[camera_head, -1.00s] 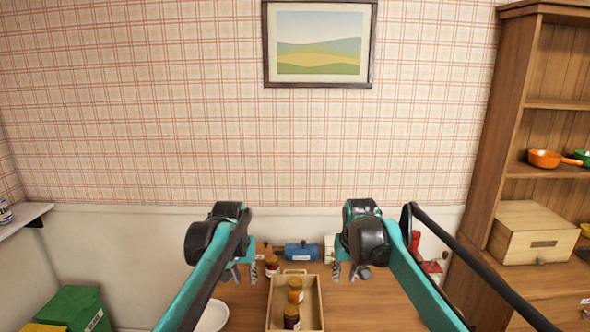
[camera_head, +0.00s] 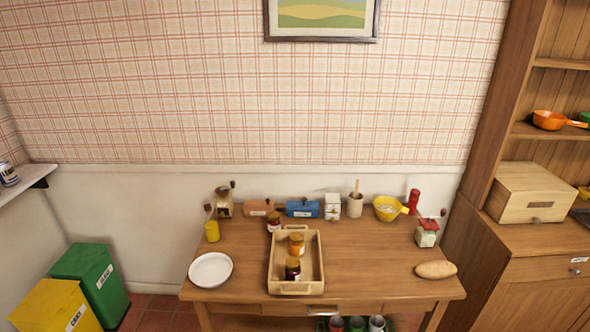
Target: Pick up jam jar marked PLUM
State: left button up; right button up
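No gripper shows in the head view. A light wooden tray (camera_head: 296,288) stands on the table, left of its middle. A dark purple jar (camera_head: 292,270) with a yellowish lid stands upright in the near left part of the tray. An orange jar (camera_head: 296,246) stands in the tray behind it. A dark red jar (camera_head: 274,224) stands outside the tray, near its far left corner. The labels are too small to read, so I cannot tell which jar is marked PLUM.
A white plate (camera_head: 210,270) lies left of the tray. A bread loaf (camera_head: 436,270) and a red-topped scale or grinder (camera_head: 427,234) are at the right. A blue container (camera_head: 302,209), a yellow bowl (camera_head: 388,209) and other items line the back. The table right of the tray is clear.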

aim_at(289, 275)
jog(key=i+z, duration=0.35)
jog(key=i+j+z, duration=0.1)
jog(key=z, duration=0.25)
jog(key=i+j+z, duration=0.2)
jog(key=z, duration=0.15)
